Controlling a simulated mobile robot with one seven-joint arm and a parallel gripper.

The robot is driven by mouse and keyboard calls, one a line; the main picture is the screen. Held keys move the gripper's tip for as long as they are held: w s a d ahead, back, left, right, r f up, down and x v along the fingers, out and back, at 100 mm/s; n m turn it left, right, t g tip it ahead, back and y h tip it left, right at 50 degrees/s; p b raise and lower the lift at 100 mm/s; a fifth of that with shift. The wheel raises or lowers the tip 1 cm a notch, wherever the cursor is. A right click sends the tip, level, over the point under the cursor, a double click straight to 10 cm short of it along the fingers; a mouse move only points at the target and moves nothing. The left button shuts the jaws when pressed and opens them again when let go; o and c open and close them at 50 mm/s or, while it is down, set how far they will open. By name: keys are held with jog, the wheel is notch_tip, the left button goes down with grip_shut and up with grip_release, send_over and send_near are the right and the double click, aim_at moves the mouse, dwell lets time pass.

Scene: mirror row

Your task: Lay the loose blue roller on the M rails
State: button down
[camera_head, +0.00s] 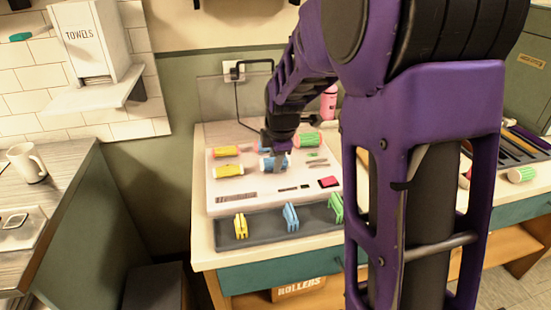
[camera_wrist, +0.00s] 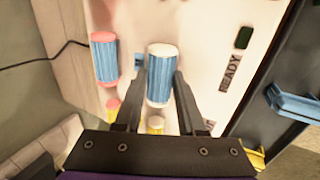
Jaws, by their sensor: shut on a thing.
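My gripper (camera_head: 274,157) is over the middle of the white board and shut on a blue roller (camera_head: 267,164) with white ends. In the wrist view this roller (camera_wrist: 160,75) sits between the two fingers (camera_wrist: 160,88). I cannot tell whether it touches the board. A second blue roller (camera_wrist: 106,62), with pink ends, lies beside it and is partly hidden behind my arm in the head view. A dark tray (camera_head: 265,227) in front of the board holds blue rails (camera_head: 290,217), between yellow rails (camera_head: 240,226) and green rails (camera_head: 336,207). No M marking is readable.
Yellow rollers (camera_head: 229,170) lie on the left of the white board (camera_head: 225,207), and a green roller (camera_head: 308,140) lies at the back. The board's front bears a READY label (camera_wrist: 230,72) and a red patch (camera_head: 328,182). My arm hides the table's right part.

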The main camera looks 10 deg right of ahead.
jog(key=shift+f, duration=0.1)
jog(key=shift+c, duration=2.3)
grip_release()
jog(key=shift+o, duration=1.4)
jog(key=shift+f, duration=0.1)
jog(key=shift+s, duration=0.1)
jog(key=shift+r+p, duration=2.45)
jog(key=shift+r, duration=1.15)
